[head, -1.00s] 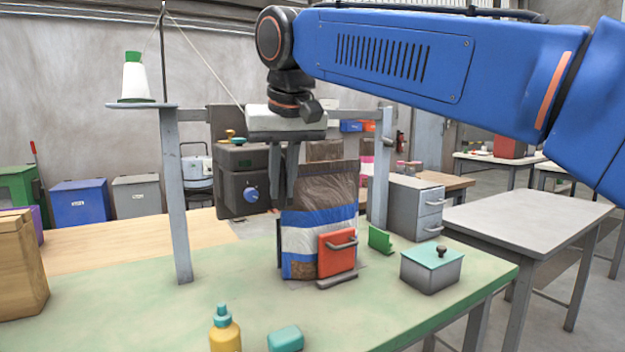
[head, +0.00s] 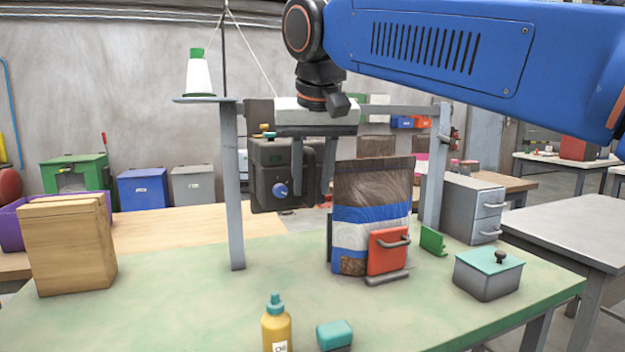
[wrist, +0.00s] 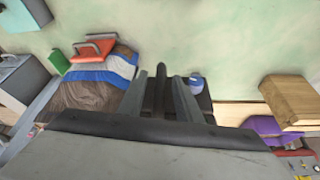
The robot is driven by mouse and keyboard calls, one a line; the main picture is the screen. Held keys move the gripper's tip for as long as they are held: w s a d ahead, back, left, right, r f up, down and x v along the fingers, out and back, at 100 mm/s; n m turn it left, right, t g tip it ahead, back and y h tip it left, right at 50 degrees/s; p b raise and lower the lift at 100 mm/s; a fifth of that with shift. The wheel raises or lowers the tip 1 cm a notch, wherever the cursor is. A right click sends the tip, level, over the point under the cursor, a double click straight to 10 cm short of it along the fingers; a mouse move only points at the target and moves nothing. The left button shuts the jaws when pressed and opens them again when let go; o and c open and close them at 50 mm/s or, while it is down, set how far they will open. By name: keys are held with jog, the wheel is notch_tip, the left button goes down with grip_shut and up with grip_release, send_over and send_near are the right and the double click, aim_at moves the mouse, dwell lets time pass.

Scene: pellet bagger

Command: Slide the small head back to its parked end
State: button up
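The small head is a dark box (head: 270,165) with a blue knob (head: 281,190), at the left part of the grey frame, right of its left post (head: 232,190). In the wrist view its dark body (wrist: 204,99) is just right of my fingers, with the blue knob on it. My gripper (head: 312,194) points down in front of the head's right side. Its two fingers stand apart. In the wrist view a dark upright bar (wrist: 159,88) shows between the fingers; I cannot tell whether they touch it. The head's mount on the rail is partly hidden by my wrist.
A brown, blue and white bag (head: 372,190) stands right of my gripper behind a red clamp (head: 388,252). A yellow bottle (head: 276,328), a teal block (head: 334,335) and a lidded box (head: 488,275) are at the front. A wooden box (head: 70,245) is at left.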

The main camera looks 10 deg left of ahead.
jog(key=v, duration=1.7)
jog(key=shift+r, duration=0.25)
jog(key=w+d+f+m+h, duration=0.1)
jog(key=w+d+f, duration=0.2)
jog(key=d+f, duration=1.8)
jog(key=s+d+f+m, duration=0.1)
jog(key=s+d+f, duration=0.4)
jog(key=f, duration=0.5)
jog(key=s+d+f+m, duration=0.1)
jog(key=s+d+f, duration=0.3)
jog(key=f, duration=0.6)
jog(key=s+d+f+m, duration=0.1)
jog(key=s+d+f, duration=0.4)
jog(key=d+f, duration=0.3)
notch_tip(320, 180, down, 3)
jog(key=shift+s+d+r+h, duration=0.15)
jog(key=shift+s+d+h, duration=0.15)
jog(key=shift+s, duration=0.05)
